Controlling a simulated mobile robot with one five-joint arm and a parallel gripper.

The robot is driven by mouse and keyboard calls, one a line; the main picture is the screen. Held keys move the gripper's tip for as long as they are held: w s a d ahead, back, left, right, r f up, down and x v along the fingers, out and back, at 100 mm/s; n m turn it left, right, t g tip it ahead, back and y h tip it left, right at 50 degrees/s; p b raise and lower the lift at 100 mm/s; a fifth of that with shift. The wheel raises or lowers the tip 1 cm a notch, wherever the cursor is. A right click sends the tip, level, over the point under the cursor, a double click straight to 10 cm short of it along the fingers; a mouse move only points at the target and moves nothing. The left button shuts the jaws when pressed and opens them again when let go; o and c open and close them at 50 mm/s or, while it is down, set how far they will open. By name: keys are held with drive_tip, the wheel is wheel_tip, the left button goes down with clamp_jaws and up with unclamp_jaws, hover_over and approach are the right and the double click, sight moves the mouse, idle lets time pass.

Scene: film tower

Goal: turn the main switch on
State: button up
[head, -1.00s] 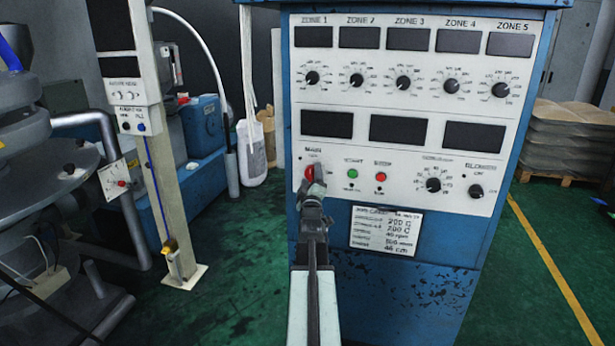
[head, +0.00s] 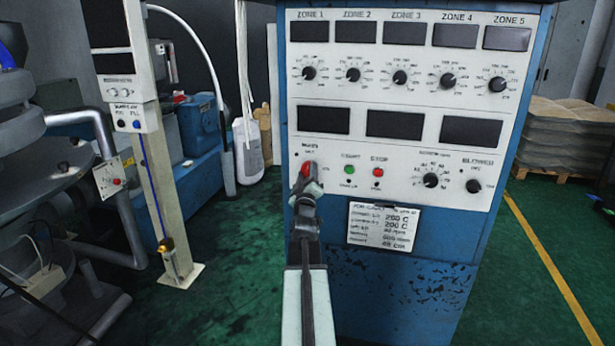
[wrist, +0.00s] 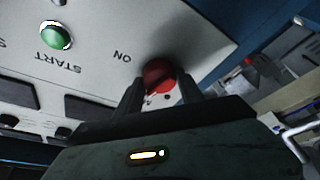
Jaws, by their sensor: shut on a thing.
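The main switch (head: 308,168) is a red knob at the left of the white panel (head: 460,125) on a blue cabinet, under the label "MAIN". My gripper (head: 308,185) reaches up to it from below and covers its lower part. In the wrist view the red knob (wrist: 159,76) sits between the two dark fingers of my gripper (wrist: 158,90), which are shut on it. The word "ON" is printed beside the knob, to its left in this upside-down view. I cannot tell which way the knob is set.
A green START button (head: 348,169) and a red STOP button (head: 378,172) are close to the right of the switch. Black dials and dark displays fill the rest of the panel. A pale post (head: 165,200) stands to the left. Green floor is clear between it and the cabinet.

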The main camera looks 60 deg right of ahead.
drive_tip(key=m+g+h+b, duration=0.1)
drive_tip(key=m, duration=0.4)
drive_tip(key=shift+w+f, duration=0.1)
drive_tip(key=m+g, duration=0.1)
drive_tip(key=m, duration=0.1)
drive_tip(key=m+g+h, duration=0.1)
drive_tip(key=m, duration=0.2)
drive_tip(key=shift+w+g, duration=0.1)
drive_tip(key=shift+g, duration=0.3)
drive_tip(key=m+g, duration=0.1)
drive_tip(key=m, duration=0.2)
drive_tip(key=m+g, duration=0.1)
drive_tip(key=m, duration=0.2)
drive_tip(key=shift+w+r+g+h+p, duration=0.1)
drive_tip(key=shift+r+g+h+p, duration=0.1)
drive_tip(key=shift+g+h+p, duration=0.1)
drive_tip(key=shift+a+m+g+p, duration=0.1)
drive_tip(key=shift+m+g+p, duration=0.7)
drive_tip(key=shift+m, duration=1.6)
drive_tip(key=o, duration=1.4)
drive_tip(key=shift+a+f, duration=0.1)
